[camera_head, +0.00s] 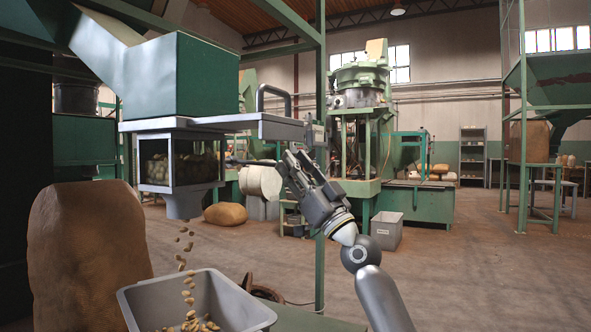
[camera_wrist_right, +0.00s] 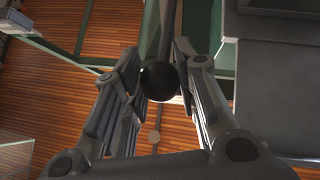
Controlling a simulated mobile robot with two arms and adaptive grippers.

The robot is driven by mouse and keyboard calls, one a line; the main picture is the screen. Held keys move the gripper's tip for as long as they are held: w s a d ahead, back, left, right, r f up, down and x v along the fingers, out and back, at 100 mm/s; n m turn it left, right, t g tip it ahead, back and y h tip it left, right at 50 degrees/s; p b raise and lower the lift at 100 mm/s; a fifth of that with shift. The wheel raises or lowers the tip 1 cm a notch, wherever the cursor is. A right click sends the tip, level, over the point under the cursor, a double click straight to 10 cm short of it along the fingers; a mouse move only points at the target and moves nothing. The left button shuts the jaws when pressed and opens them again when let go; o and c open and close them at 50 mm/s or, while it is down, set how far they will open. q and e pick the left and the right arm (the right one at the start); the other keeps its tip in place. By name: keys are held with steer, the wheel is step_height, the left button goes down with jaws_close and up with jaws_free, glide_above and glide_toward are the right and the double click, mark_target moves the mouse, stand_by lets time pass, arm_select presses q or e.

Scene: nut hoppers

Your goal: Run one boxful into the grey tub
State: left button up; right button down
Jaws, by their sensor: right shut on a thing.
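A green hopper (camera_head: 192,78) stands above a box with a clear window (camera_head: 181,146), which holds nuts in its lower part. Nuts (camera_head: 184,255) fall from the grey spout (camera_head: 184,203) under the box. They land in the grey tub (camera_head: 243,303), where some nuts lie on the bottom. My right gripper (camera_head: 284,166) is shut on the lever (camera_head: 248,162) at the box's right side. In the right wrist view the lever's black ball knob (camera_wrist_right: 160,82) sits between the fingers. My left gripper is out of view.
A flat slide with a loop handle (camera_head: 273,88) sticks out right between hopper and box. A green post (camera_head: 320,120) stands just behind my right gripper. A full brown sack (camera_head: 88,240) stands left of the tub. Open floor lies to the right.

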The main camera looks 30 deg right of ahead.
steer(key=shift+w+a+f, duration=0.1)
steer(key=shift+w+f, duration=0.05)
steer(key=shift+f, duration=0.15)
steer(key=c, duration=1.2)
jaws_free()
steer(key=shift+c, duration=0.2)
steer(key=shift+o, duration=0.7)
steer(key=shift+r, duration=0.1)
steer(key=v, duration=1.2)
